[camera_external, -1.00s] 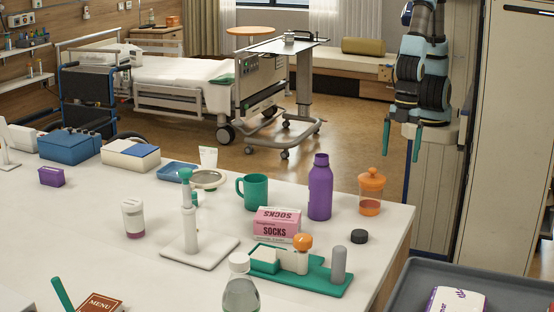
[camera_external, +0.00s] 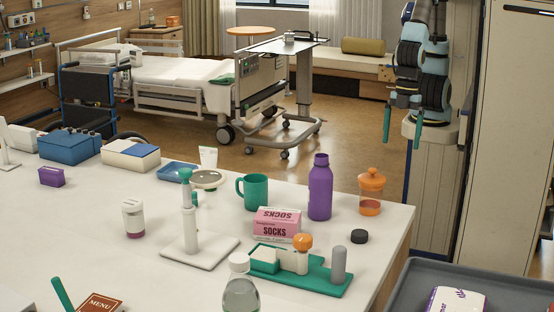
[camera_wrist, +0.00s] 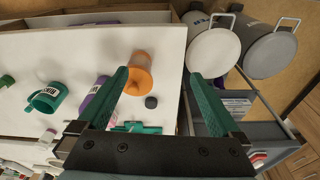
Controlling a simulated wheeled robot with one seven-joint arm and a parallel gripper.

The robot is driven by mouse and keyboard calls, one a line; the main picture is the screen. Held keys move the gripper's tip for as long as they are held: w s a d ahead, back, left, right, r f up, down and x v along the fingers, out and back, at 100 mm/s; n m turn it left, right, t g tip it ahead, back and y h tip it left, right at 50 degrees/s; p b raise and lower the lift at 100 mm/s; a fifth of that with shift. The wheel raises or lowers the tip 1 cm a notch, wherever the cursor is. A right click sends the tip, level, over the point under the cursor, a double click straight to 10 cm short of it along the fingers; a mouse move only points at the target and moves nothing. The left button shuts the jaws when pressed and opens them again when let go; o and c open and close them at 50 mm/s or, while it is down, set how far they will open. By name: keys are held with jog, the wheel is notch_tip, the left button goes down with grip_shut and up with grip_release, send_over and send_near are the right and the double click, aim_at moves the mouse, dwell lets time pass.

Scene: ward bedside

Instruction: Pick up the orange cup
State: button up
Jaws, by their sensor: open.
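The orange cup (camera_external: 371,192) is see-through with an orange lid and a knob on top. It stands upright near the right edge of the white table (camera_external: 90,225). It also shows in the wrist view (camera_wrist: 139,80), just right of the left finger's tip. My gripper (camera_external: 402,127) is open and empty, beyond the table's far right corner and higher in the picture than the cup. In the wrist view, its two green fingers (camera_wrist: 158,76) are wide apart, with the table edge between them.
A purple bottle (camera_external: 320,188) stands close left of the cup, and a black round cap (camera_external: 359,236) lies in front of it. A teal mug (camera_external: 253,192), a pink socks box (camera_external: 277,224) and a green tray (camera_external: 322,286) are nearby.

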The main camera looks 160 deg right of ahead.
notch_tip(320, 180, up, 7)
jog(key=d+f+n+y, duration=0.4)
jog(key=f+n+y, duration=0.2)
jog(key=f+y, duration=0.3)
jog(key=d+r+n+t+y+b, duration=0.15)
jog(key=d+r+n+t, duration=0.25)
jog(key=d+r+t, duration=0.55)
send_near(375, 202)
jog(key=s+d, duration=0.1)
jog(key=s+d+r, duration=0.1)
jog(key=d, duration=0.1)
jog(key=shift+s+r+g, duration=0.1)
jog(key=shift+g, duration=0.25)
jog(key=p+x, duration=0.1)
jog(key=x, duration=0.3)
jog(key=shift+a+p, duration=0.3)
jog(key=p+x, duration=0.3)
jog(key=x, duration=0.2)
jog(key=shift+a+r, duration=0.1)
jog(key=shift+a, duration=0.2)
jog(key=shift+w+a+f, duration=0.15)
jog(key=shift+w+f, duration=0.15)
jog(key=shift+w, duration=0.1)
jog(key=c, duration=1.2)
jog(key=shift+c, duration=0.2)
